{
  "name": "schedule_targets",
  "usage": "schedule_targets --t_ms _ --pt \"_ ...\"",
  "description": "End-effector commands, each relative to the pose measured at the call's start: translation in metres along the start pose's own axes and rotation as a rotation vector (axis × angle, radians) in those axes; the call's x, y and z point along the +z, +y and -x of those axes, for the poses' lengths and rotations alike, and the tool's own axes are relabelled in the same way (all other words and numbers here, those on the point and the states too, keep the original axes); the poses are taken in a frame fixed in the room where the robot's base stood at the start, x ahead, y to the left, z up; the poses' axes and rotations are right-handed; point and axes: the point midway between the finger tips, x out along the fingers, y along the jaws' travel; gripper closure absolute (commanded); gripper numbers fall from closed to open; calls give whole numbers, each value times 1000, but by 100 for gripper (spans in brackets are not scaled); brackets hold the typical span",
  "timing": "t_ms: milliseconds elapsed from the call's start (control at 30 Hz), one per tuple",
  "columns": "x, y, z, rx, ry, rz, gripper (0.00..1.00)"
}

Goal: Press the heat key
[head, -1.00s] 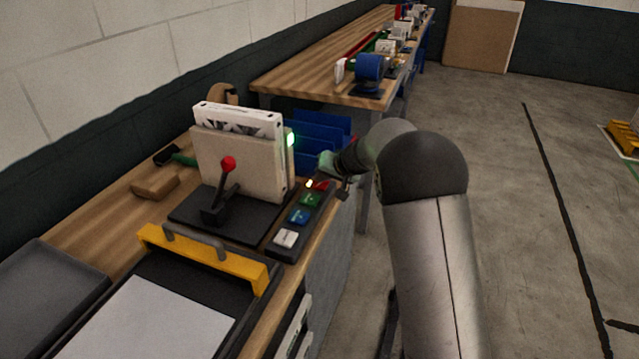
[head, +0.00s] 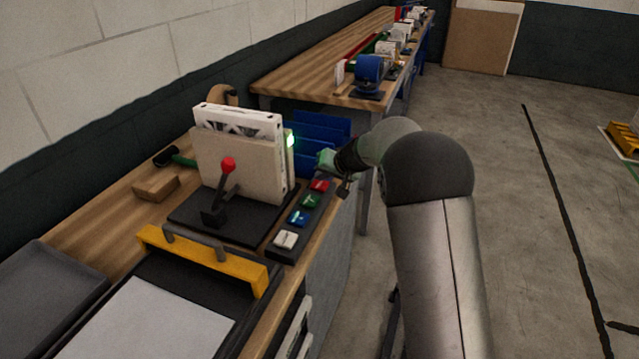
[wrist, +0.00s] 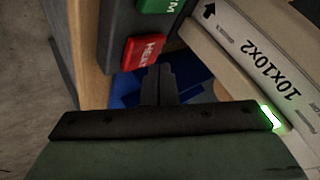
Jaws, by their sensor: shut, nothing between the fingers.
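The heat key is a red key with white lettering, at the far end of the key panel in the head view (head: 320,185) and at top centre in the wrist view (wrist: 143,50). My gripper (wrist: 158,70) is shut and empty. Its dark fingertips show just below the red key in the wrist view, close to its edge. They do not cover the lettering, and I see no clear contact. In the head view the gripper's green body is above the panel's far end; the fingertips are hard to make out.
The dark key panel (head: 272,252) also has green (head: 311,201), blue (head: 299,217) and white (head: 286,239) keys. Beside it, a boxed filter (head: 240,118) stands in a beige press with a red-knobbed lever (head: 228,165) and a lit green lamp (head: 290,138). Blue dividers (head: 320,125) stand behind.

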Motion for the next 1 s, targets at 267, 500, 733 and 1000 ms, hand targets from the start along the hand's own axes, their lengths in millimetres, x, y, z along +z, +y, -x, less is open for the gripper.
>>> schedule_targets --t_ms 267,500,733,1000 --pt "-1 -1 1 0 0 1 100" --pt "-12 -12 16 -1 2 2 100" --pt "-24 -24 32 -1 0 2 100" --pt "-31 -31 43 0 0 0 100"
